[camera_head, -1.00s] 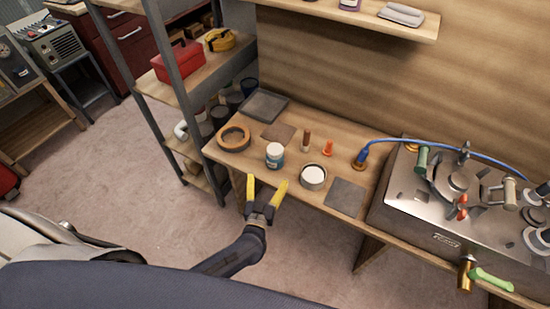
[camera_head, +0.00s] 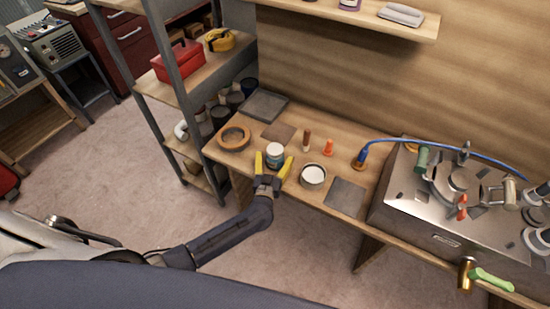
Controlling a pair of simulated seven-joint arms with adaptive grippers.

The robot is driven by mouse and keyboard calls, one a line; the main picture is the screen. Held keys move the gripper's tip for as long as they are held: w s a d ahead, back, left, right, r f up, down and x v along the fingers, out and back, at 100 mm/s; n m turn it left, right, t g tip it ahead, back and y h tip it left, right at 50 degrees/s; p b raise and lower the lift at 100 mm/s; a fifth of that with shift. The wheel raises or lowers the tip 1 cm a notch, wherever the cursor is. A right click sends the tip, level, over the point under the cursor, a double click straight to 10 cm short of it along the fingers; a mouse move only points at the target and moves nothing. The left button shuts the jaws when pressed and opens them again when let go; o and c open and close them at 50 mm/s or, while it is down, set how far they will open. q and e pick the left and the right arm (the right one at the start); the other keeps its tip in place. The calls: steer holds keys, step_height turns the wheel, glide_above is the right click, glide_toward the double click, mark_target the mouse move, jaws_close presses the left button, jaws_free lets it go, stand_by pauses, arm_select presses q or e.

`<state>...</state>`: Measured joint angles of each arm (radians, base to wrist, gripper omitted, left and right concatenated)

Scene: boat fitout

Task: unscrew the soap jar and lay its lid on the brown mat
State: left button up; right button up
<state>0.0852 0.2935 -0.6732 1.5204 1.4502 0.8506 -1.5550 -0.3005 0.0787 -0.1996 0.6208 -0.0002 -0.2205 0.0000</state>
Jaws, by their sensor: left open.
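The soap jar (camera_head: 275,154), a small jar with a white top and a blue-green band, stands upright on the wooden bench. My left gripper (camera_head: 273,163) is open, its yellow fingers pointing at the jar from the front, one on each side of it. I cannot tell whether they touch it. The brown mat (camera_head: 279,132) lies flat and bare just behind the jar. My right gripper is not in view.
A tape-like ring (camera_head: 234,137) lies left of the jar, and a round tin (camera_head: 313,175) stands to its right. Behind are a brown bottle (camera_head: 306,140), an orange cone (camera_head: 328,147) and a grey tray (camera_head: 264,106). A grey mat (camera_head: 345,197) and a metal stove unit (camera_head: 450,205) are further right.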

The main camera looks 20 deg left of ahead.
arm_select(q)
steer(key=shift+w, duration=0.5)
steer(key=c, duration=1.6)
steer(key=shift+c, duration=0.2)
steer(key=shift+r, duration=0.1)
step_height(320, 180, up, 20)
steer(key=o, duration=0.9)
steer(key=shift+c, duration=0.2)
steer(key=c, duration=0.9)
